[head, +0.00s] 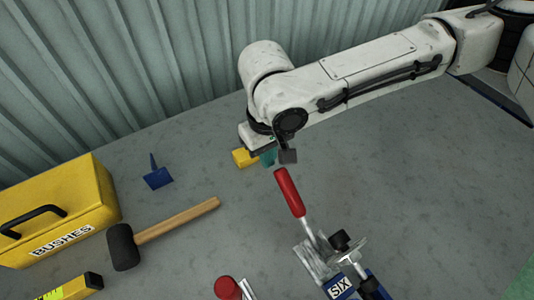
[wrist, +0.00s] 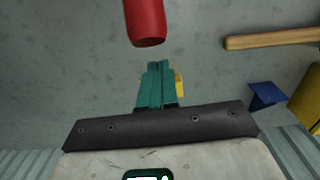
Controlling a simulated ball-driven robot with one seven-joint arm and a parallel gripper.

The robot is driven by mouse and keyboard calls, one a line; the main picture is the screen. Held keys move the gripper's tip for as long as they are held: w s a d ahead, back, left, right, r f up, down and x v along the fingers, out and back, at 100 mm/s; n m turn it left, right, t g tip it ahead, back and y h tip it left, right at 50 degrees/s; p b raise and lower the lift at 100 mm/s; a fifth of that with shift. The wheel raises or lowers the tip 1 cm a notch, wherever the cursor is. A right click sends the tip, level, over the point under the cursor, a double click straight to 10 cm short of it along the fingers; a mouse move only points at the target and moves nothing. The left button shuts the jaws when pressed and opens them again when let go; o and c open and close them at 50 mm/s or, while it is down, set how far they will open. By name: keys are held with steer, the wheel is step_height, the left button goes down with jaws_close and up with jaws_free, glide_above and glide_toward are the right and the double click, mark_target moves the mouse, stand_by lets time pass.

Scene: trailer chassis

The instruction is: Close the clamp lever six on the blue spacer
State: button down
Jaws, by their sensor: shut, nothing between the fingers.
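The clamp lever six has a red handle (head: 290,192) on a metal toggle clamp (head: 318,256) with a "SIX" label (head: 340,287). The handle slants up and left, away from the black-tipped clamp arm. The blue spacer (head: 372,287) shows only in part at the bottom edge, under the clamp. My gripper (head: 268,158) is just beyond the handle's free end, its teal fingers together and empty. In the wrist view, the fingers (wrist: 155,72) point toward the red handle (wrist: 146,22), with a visible gap; the clamp base is out of that view.
A second red handle (head: 228,288) stands left of the clamp. A mallet (head: 165,231), a blue bracket (head: 158,178), a yellow "BUSHES" box (head: 70,205) and a yellow-black item (head: 70,288) lie left. A small yellow thing (head: 243,157) is by my fingers. Floor to the right is clear.

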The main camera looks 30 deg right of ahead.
mark_target(282, 171)
steer(key=shift+s+r+p, duration=0.25)
steer(key=shift+s+p, duration=0.15)
steer(key=shift+s, duration=0.7)
steer(key=shift+s+r+p, duration=0.25)
steer(key=shift+s+p, duration=0.1)
steer(key=shift+s, duration=0.75)
steer(key=shift+s+r+p, duration=0.6)
steer(key=shift+r+p, duration=0.25)
steer(key=shift+r, duration=0.05)
steer(key=shift+s+r, duration=0.1)
steer(key=shift+s+r+p, duration=0.45)
steer(key=shift+s+p, duration=0.05)
steer(key=shift+s, duration=0.15)
steer(key=shift+s+r+p, duration=0.4)
steer(key=shift+s+p, duration=0.05)
steer(key=shift+s, duration=0.35)
steer(key=shift+s+r, duration=0.1)
